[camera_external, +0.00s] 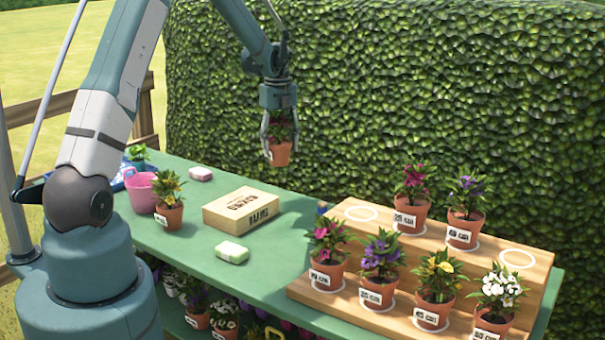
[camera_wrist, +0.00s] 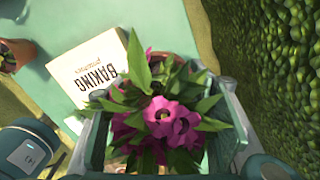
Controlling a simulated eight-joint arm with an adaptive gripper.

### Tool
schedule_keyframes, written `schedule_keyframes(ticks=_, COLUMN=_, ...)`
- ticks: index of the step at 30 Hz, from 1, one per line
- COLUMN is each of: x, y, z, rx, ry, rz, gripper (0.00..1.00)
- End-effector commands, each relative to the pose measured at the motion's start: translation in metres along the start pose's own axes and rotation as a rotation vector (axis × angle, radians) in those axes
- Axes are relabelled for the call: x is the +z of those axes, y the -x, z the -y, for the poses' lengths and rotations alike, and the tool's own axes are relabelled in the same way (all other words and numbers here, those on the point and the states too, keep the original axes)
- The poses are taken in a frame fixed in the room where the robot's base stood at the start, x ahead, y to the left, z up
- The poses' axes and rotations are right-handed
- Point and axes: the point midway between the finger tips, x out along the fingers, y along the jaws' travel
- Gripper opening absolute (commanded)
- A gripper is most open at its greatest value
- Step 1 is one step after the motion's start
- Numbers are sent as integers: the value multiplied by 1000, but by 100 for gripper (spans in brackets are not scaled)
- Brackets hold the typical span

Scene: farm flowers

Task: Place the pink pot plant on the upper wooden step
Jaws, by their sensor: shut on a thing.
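My gripper (camera_external: 279,138) is shut on the pink pot plant, a terracotta pot (camera_external: 280,154) held upright in the air above the back of the green table. In the wrist view its pink flowers (camera_wrist: 170,122) and green leaves fill the space between the fingers and hide most of the pot. The upper wooden step (camera_external: 380,226) is at the right, apart from my gripper. It bears a crimson-flowered plant (camera_external: 414,184) and a purple-flowered plant (camera_external: 466,198), with an empty white ring (camera_external: 361,213) at its left end and another (camera_external: 516,258) at its right end.
The lower step holds several potted plants, including a pink one (camera_external: 329,240) and a white one (camera_external: 498,290). A yellow-flowered plant (camera_external: 168,190) and pink bucket (camera_external: 143,190) stand left. A hedge rises behind.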

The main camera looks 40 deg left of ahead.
Motion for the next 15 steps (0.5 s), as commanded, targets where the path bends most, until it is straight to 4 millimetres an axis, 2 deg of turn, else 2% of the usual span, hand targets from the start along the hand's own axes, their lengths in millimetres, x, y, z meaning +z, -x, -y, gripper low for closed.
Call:
schedule_keyframes(ticks=3, x=-30, y=7, z=24, rx=0, ry=-49, rz=0, gripper=32)
schedule_keyframes(ticks=15, x=-128, y=23, z=90, rx=0, ry=-202, rz=0, gripper=32)
